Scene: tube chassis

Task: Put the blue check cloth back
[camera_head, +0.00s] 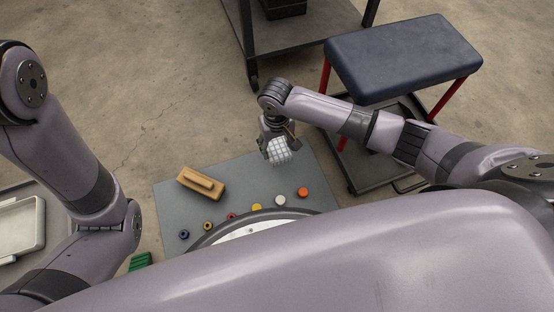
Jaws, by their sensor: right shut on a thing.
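My right gripper (277,142) is shut on a small pale cloth with a grid of check lines (280,153). It holds the cloth over the far edge of the grey mat (240,172). The cloth looks white with dark lines at this size, and I cannot make out blue in it. I cannot tell whether the cloth touches the mat. My left arm comes in from the left and bends down behind my body, so its gripper is hidden.
A wooden block-like tool (200,184) lies on the mat, with several small coloured round pieces such as an orange one (303,192). A padded stool (400,58) stands at right, a dark cart (300,36) at the back. A pale tray (22,225) is at left, a green item (140,261) nearby.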

